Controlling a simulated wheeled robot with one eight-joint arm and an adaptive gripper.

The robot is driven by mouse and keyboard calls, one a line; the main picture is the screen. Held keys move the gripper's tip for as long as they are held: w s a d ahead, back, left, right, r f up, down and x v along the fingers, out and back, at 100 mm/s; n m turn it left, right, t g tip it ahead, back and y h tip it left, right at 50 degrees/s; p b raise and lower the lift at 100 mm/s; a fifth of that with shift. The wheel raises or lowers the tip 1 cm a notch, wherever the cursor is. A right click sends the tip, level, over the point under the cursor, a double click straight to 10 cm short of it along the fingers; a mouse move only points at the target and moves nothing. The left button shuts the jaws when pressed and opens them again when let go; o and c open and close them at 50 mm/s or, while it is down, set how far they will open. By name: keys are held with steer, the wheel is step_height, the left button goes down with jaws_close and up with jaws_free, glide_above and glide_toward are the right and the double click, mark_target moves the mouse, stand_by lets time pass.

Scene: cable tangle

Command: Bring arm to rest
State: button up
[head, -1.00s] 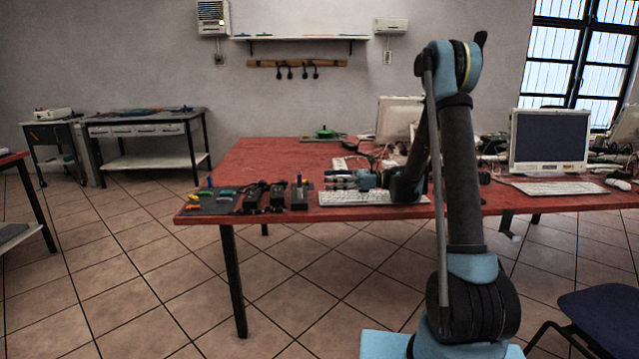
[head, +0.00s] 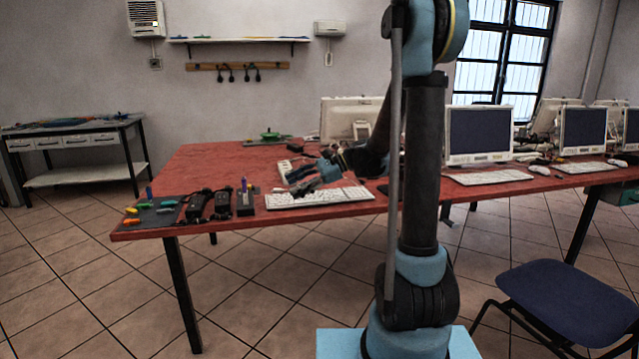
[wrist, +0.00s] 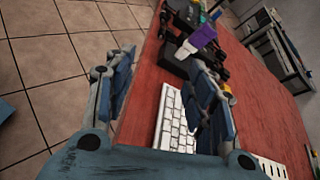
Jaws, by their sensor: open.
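My arm rises at the right of centre in the head view and reaches over the red table (head: 200,168). My gripper (head: 300,180) hangs just above the white keyboard (head: 318,197), pointing left. In the wrist view my gripper (wrist: 160,85) has its two fingers spread wide with nothing between them. The keyboard (wrist: 172,118) lies below and between the fingers there. Whether the fingers touch the keyboard cannot be told.
Black adapters (head: 209,205) and a dark mat with coloured tools (head: 150,215) lie at the table's left end. Monitors (head: 480,135) stand along the right. A blue chair (head: 565,300) is at the front right. The floor at left is clear.

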steer(key=s+d+f+n+t+h, duration=0.1)
steer(key=s+d+f+n+h, duration=0.2)
steer(key=s+d, duration=0.6)
steer(key=s+d+f+n+t+h, duration=0.1)
steer(key=s+d+f+n+h, duration=0.3)
steer(key=s+d, duration=0.5)
steer(key=s+d+f+n+t+h, duration=0.1)
steer(key=s+d+f+n+h, duration=0.3)
steer(key=s+d, duration=0.4)
steer(key=shift+s+d+f+n+t+h, duration=0.2)
steer(key=shift+s+d+n+t+h, duration=0.3)
steer(key=shift+h, duration=0.6)
steer(key=shift+a, duration=0.1)
